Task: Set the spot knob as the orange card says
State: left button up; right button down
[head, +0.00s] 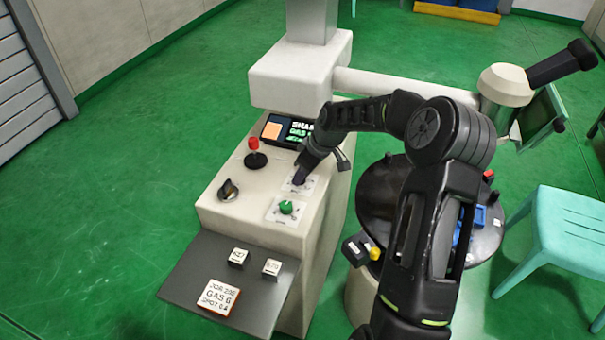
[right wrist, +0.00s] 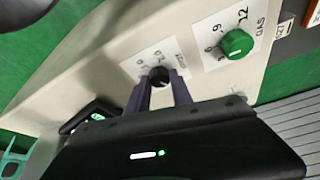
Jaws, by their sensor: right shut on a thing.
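The orange-edged card (head: 216,297) lies on the grey shelf and reads GAS 6 and what looks like SPOT 0.4; its top line is only partly legible. The black spot knob (right wrist: 159,76) sits on a white dial plate in the right wrist view. My right gripper (head: 301,177) is at this knob, its two fingers (right wrist: 161,93) on either side, shut on it. The knob's exact setting is too small to read. My left gripper is not in view.
The green gas knob (head: 286,207) is close beside the spot dial; it also shows in the right wrist view (right wrist: 237,43). A red-topped lever (head: 255,152), a black rotary switch (head: 228,190) and a lit display (head: 290,131) share the panel. A turquoise chair (head: 565,235) stands right.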

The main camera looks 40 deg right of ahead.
dwell(0.4)
jog(key=m+b, duration=0.1)
jog(key=m+h+b, duration=0.1)
jog(key=m+b, duration=0.2)
jog(key=shift+a+f+m+h+b, duration=0.15)
jog(key=shift+a+m+h+b, duration=0.15)
jog(key=shift+h+b, duration=0.1)
jog(key=m+h+b, duration=0.1)
jog(key=m+b, duration=0.2)
jog(key=m, duration=0.1)
jog(key=shift+h+b, duration=0.3)
jog(key=shift+h, duration=0.1)
jog(key=m+g+h+b, duration=0.1)
jog(key=m+b, duration=0.1)
jog(key=m, duration=0.2)
jog(key=shift+w+a, duration=0.15)
jog(key=m+g+h+b, duration=0.1)
jog(key=m, duration=0.2)
jog(key=shift+m, duration=0.4)
jog(key=m, duration=0.1)
jog(key=m+g, duration=0.1)
jog(key=m, duration=0.1)
jog(key=shift+w+r+m+g+h, duration=0.15)
jog(key=shift+r+m+g+h, duration=0.1)
jog(key=shift+m+g+h, duration=0.05)
jog(key=shift+m+g+p, duration=0.8)
jog(key=shift+m+p, duration=0.1)
jog(key=shift+m, duration=1)
jog(key=shift+f, duration=0.1)
